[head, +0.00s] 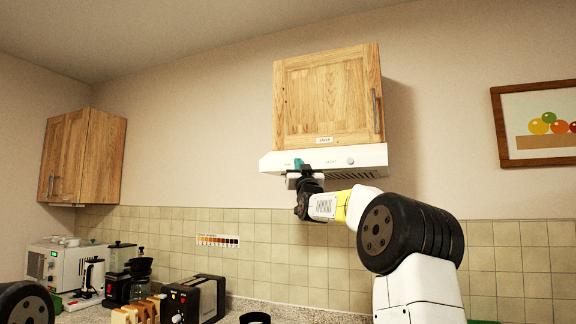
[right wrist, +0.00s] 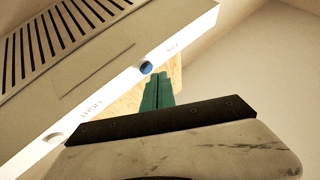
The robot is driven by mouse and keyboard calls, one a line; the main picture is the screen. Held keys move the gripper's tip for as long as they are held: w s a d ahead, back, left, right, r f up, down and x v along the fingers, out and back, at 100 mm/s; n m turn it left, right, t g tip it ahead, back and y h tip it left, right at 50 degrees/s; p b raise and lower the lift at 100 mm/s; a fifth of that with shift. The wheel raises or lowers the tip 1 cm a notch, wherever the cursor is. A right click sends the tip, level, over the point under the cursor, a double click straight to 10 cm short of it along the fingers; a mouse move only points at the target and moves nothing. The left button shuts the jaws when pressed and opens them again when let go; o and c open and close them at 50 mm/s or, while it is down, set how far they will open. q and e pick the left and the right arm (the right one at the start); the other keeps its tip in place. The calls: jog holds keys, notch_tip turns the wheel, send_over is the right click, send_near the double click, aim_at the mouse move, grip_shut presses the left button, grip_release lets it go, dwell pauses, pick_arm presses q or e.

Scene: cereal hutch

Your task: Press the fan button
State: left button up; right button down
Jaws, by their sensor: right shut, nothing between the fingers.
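The range hood (head: 377,155) is white and hangs under a wooden cabinet. In the right wrist view its front panel carries a round blue button (right wrist: 146,67) beside small lettering that looks like "FAN". A pale round button (right wrist: 55,137) sits beside the word "LIGHT"; it also shows in the head view (head: 351,161). My right gripper (head: 298,163) is shut and empty, its teal fingers (right wrist: 155,78) pointing at the panel. The fingertips are right at the blue button; I cannot tell whether they touch it. In the head view the gripper hides that button. My left gripper is out of view.
The wooden cabinet (head: 328,98) is directly above the hood. A second cabinet (head: 83,155) hangs at the left. The counter below holds a black toaster (head: 195,298), a coffee maker (head: 139,272) and a white machine (head: 65,262). A framed picture (head: 540,122) hangs at the right.

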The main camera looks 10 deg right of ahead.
jog(key=shift+w, duration=0.1)
dwell(0.6)
jog(key=shift+w+d, duration=0.3)
jog(key=shift+w, duration=0.1)
dwell(0.3)
jog(key=shift+s+a, duration=0.3)
jog(key=shift+s, duration=0.2)
jog(key=shift+s+a, duration=0.55)
jog(key=shift+s, duration=0.3)
jog(key=shift+s+a, duration=0.55)
jog(key=shift+s, duration=0.25)
jog(key=shift+s+a, duration=0.55)
jog(key=shift+s, duration=0.3)
